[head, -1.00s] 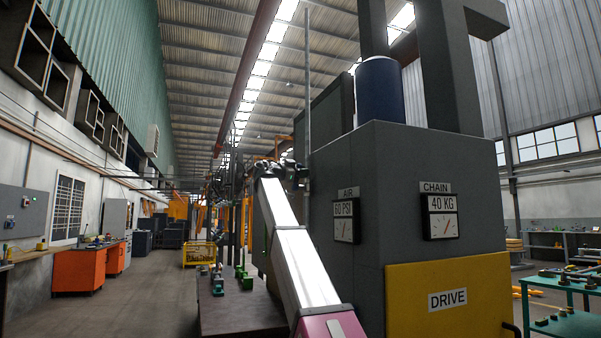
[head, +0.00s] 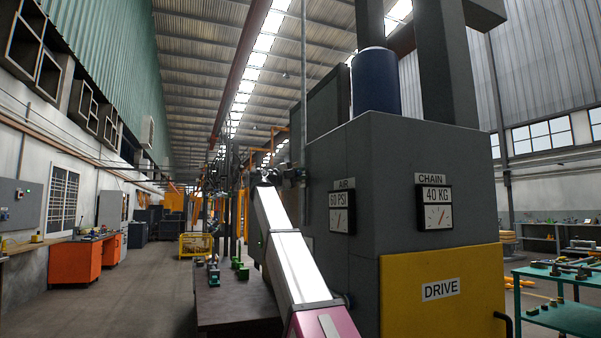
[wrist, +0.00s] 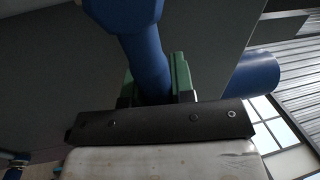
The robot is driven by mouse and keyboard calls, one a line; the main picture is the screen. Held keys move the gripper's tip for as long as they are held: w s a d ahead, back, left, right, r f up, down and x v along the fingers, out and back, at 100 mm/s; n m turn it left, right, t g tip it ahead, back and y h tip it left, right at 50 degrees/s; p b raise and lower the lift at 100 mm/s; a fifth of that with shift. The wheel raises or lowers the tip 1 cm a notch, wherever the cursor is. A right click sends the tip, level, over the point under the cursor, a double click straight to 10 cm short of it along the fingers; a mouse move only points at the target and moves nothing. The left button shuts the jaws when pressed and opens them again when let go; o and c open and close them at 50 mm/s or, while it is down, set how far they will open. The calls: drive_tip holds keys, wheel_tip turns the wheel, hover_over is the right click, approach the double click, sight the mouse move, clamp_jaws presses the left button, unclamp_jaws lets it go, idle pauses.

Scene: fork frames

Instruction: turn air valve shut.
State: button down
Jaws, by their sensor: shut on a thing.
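In the wrist view my gripper (wrist: 155,88) has its two green-edged fingers on either side of a blue bar (wrist: 146,55), shut on it. I take the bar for the air valve's handle. It widens into a rounded blue end at the top of the picture. In the head view my gripper is small and dark at the far end of my white arm, by the left side of the grey machine (head: 430,185). The handle cannot be made out there.
The CHAIN gauge (head: 435,210) and yellow DRIVE panel (head: 440,300) are on the same machine. A blue cylinder (head: 376,85) stands on top. A dark table (head: 230,305) with green parts is left of my arm. The aisle further left is clear.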

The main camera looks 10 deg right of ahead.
drive_tip(key=shift+s+f+m+g, duration=0.1)
drive_tip(key=shift+f+m+g, duration=0.35)
drive_tip(key=shift+m, duration=0.35)
drive_tip(key=c, duration=1)
unclamp_jaws()
drive_tip(key=shift+o, duration=0.2)
drive_tip(key=v, duration=1.1)
drive_tip(key=shift+f, duration=0.15)
drive_tip(key=shift+d, duration=0.15)
